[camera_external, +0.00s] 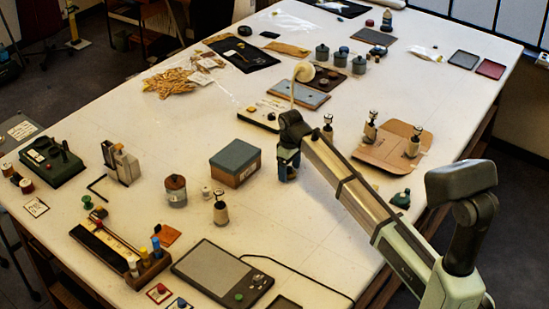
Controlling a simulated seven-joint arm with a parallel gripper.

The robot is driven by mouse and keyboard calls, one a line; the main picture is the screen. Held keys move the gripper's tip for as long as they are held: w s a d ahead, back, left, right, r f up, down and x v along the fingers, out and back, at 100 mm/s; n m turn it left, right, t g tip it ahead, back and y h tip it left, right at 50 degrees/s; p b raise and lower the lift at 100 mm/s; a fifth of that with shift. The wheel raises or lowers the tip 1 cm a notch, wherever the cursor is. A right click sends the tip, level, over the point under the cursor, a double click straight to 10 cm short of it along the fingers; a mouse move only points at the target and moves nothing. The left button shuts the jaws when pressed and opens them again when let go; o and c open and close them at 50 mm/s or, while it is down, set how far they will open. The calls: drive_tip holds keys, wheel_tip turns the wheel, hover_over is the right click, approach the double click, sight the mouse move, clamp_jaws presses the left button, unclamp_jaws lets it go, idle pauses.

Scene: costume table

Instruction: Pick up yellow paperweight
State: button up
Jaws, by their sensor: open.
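I cannot make out a clear yellow paperweight in the external view. My gripper (288,174) points down over the middle of the table, just right of the blue-grey box. Its fingers are small and partly hidden by my wrist. It is open, with nothing visible in it, and is well to the right of the yellow-topped piece.
The box (235,163) is close left of my gripper. A brown board (392,147) with knobbed stands is at the right. White table (310,235) is bare in front of my gripper.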

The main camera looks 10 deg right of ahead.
drive_tip(key=c, duration=1.3)
